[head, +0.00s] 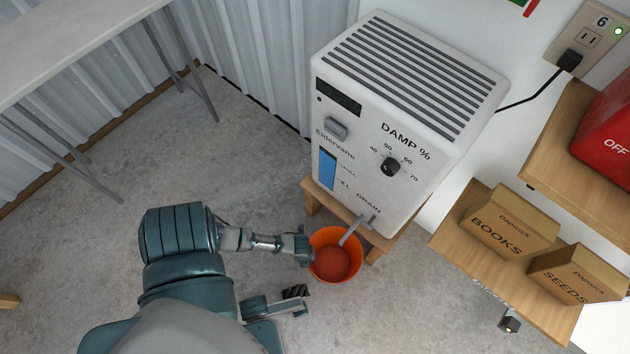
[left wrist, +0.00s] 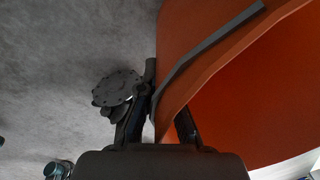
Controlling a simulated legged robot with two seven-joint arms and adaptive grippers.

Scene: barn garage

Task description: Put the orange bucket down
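The orange bucket (head: 345,240) stands under the drain spout (head: 352,232) of the white dehumidifier (head: 385,130), at its front. I cannot tell whether its base touches the floor. My left gripper (head: 306,247) is at the bucket's left rim. In the left wrist view my left gripper (left wrist: 160,122) has its fingers on either side of the wall of the bucket (left wrist: 260,100), shut on it at the rim. A grey handle strip runs along the bucket's outside. My right gripper (head: 298,300) is below and left of the bucket, empty, with its fingers apart.
The dehumidifier rests on a low wooden stand (head: 308,200). Wooden shelves with a BOOKS box (head: 500,228), a SEEDS box (head: 570,275) and a red container (head: 610,125) are at right. A grey table (head: 60,50) stands upper left. Concrete floor (head: 390,310) is clear below the bucket.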

